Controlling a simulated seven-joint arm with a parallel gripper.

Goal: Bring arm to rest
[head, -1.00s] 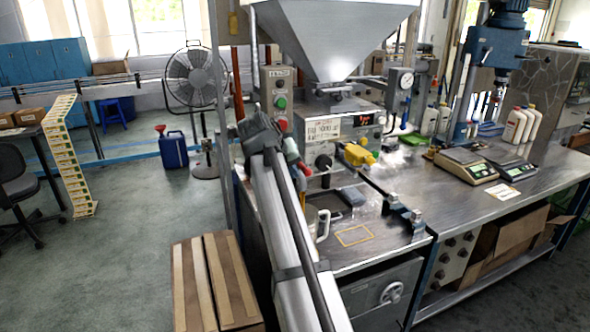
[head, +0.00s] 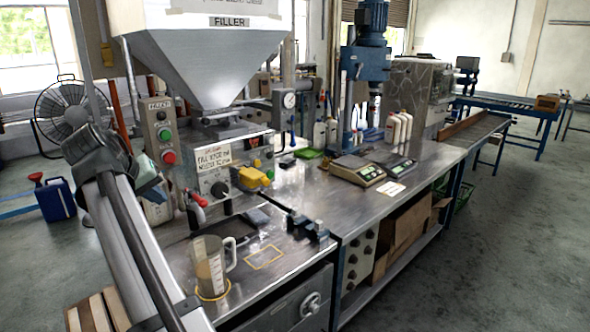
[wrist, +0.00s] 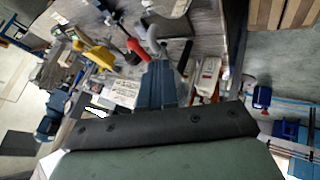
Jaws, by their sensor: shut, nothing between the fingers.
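My arm reaches up from the lower left in the head view. My gripper (head: 153,188) is at its end, shut and empty, with blue fingers beside the filler's control panel. In the wrist view the shut gripper (wrist: 161,82) is in the middle, pointing toward the bench. A clear measuring jug (head: 211,266) with a handle stands upright on a yellow ring on the filler's worktop, right of my arm and apart from the gripper. Its lower part looks brownish.
The filler hopper (head: 205,65) hangs above the panel. A red-tipped lever (head: 197,202) and a yellow valve (head: 255,177) stick out near the gripper. Scales (head: 357,169) and white bottles (head: 398,128) stand on the steel bench (head: 320,190). The floor at right is clear.

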